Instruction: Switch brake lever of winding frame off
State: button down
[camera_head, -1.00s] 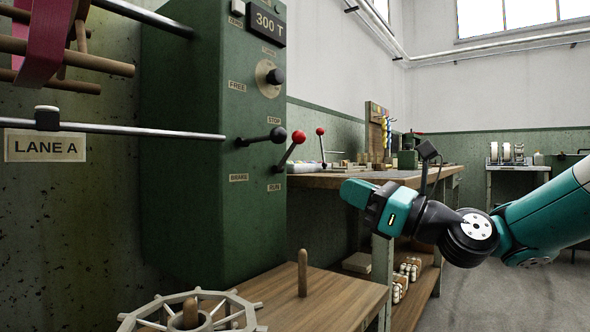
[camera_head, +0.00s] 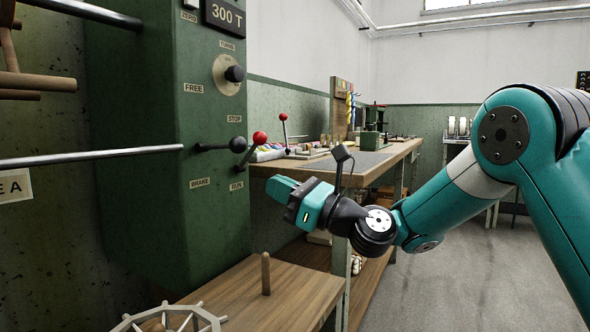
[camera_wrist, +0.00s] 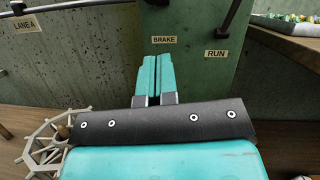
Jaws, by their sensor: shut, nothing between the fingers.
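The brake lever (camera_head: 220,146) has a black knob and sticks out from the green winding frame cabinet (camera_head: 140,130). It lies about level, between the FREE label (camera_head: 193,88) above and the BRAKE label (camera_head: 200,183) below. My gripper (camera_head: 280,187) is shut and empty, to the right of the lever and a little lower, apart from it. In the wrist view my closed fingertips (camera_wrist: 156,62) point at the cabinet face, just under the BRAKE label (camera_wrist: 163,40). The brake lever's knob cannot be made out there.
A wooden shelf (camera_head: 240,300) with an upright peg (camera_head: 266,273) and a spoked reel (camera_head: 170,318) lies below. A workbench (camera_head: 370,165) stands behind my gripper.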

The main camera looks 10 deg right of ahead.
aim_at(221, 146)
jog(key=w+a+r+p, duration=0.1)
jog(key=w+a+r, duration=0.1)
jog(key=a+r, duration=0.2)
jog(key=shift+a+r, duration=0.15)
jog(key=shift+r, duration=0.1)
jog(key=shift+r, duration=0.15)
jog(key=p, duration=0.3)
jog(key=shift+r, duration=0.35)
jog(key=shift+r+h+p, duration=0.15)
jog(key=shift+h+p, duration=0.15)
jog(key=shift+p, duration=0.55)
